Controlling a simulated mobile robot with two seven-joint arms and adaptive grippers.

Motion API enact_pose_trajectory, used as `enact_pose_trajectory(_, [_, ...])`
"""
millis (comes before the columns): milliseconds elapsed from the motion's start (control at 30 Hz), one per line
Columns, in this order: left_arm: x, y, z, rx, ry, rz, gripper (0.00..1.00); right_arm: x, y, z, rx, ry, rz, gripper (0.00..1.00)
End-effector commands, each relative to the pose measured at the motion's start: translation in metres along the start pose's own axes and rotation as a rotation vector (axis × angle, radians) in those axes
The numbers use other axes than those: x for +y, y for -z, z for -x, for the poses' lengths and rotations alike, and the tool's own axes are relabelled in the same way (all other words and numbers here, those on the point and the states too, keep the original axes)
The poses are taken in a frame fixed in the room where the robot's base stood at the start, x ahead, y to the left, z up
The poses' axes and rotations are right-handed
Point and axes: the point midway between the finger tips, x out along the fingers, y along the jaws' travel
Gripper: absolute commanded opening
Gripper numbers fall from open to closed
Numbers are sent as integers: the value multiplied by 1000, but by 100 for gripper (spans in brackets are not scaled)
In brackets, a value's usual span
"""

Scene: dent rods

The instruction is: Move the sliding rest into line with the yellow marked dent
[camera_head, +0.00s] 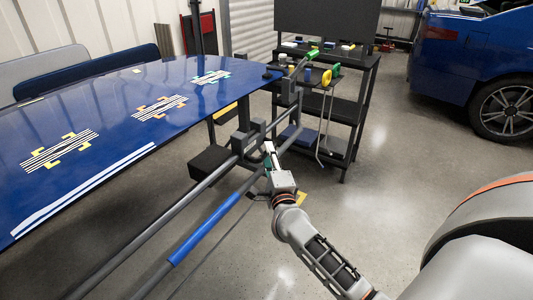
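The blue panel (105,110) carries three striped dent marks. The yellow marked dent (60,150) is the nearest, at the left. An orange mark (160,107) is in the middle, and a teal mark (211,78) is at the far end. The sliding rest, a dark grey bracket (243,139), sits on the grey rail beside the panel's right edge, further along than the yellow mark. My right gripper (267,152) is at the right side of the rest, close to it or touching. Its fingers are small and partly hidden. My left gripper is out of view.
The grey rail (135,240) runs toward the lower left beside a rod with a blue sleeve (205,229). A black tool cart (345,110) stands behind the rest. A blue car (470,55) is at the right. Open floor (400,160) lies between.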

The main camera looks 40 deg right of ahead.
Motion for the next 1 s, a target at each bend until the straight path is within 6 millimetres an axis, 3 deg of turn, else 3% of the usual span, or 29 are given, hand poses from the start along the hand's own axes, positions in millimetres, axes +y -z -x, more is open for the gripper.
enact_pose_trajectory(167, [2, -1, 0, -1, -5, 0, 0, 1, 0, -12, 1, 0, 1, 30])
enact_pose_trajectory(433, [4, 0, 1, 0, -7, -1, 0, 0, 0, -13, 0, 0, 1, 30])
enact_pose_trajectory(533, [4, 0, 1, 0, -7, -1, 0, 0, 0, -13, 0, 0, 1, 4])
enact_pose_trajectory(567, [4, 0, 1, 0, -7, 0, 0, 0, 0, -13, 0, 0, 1, 0])
enact_pose_trajectory(1000, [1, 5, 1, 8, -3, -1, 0, -1, -3, -10, -1, 0, 0, 0])
